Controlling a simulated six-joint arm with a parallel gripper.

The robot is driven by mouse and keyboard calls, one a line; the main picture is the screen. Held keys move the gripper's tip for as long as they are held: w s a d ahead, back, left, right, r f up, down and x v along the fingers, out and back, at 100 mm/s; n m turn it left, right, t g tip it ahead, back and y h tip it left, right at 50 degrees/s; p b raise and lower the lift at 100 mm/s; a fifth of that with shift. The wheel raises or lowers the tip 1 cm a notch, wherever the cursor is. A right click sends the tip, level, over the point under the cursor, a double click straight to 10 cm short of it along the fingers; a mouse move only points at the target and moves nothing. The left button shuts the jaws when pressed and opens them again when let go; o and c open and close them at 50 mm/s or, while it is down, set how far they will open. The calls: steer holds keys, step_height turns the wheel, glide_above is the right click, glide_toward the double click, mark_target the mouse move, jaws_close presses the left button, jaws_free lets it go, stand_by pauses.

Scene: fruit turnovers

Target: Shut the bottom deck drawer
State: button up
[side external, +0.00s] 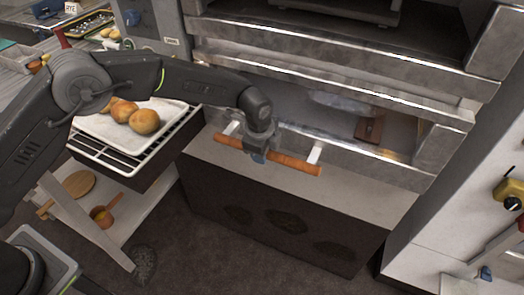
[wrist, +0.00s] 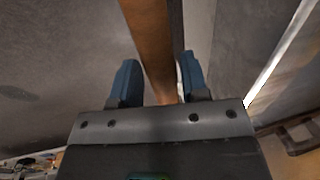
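The bottom deck drawer shows a metal front (side external: 375,168), with a gap above it through which the interior and a brown block (side external: 369,129) can be seen. How far the drawer stands out is hard to tell. Its long orange-brown handle (side external: 293,163) runs across the front on pale brackets. My gripper (side external: 259,156) is at the handle, left of its middle. In the wrist view the handle (wrist: 150,35) passes between the two blue fingertips of my gripper (wrist: 159,80). It lies close to the right finger, with a narrow gap on the left.
Upper oven decks (side external: 330,65) rise above the drawer. A rack cart at left carries a white tray (side external: 165,118) with several baked buns (side external: 145,121). A dark-fronted base (side external: 285,220) stands below the handle. A control panel (side external: 510,195) is at right. The floor in front is clear.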

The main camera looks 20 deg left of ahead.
steer(key=shift+o, duration=1.2)
step_height(320, 180, up, 14)
steer(key=s, duration=0.2)
steer(key=shift+s+f, duration=0.2)
steer(key=shift+s, duration=0.2)
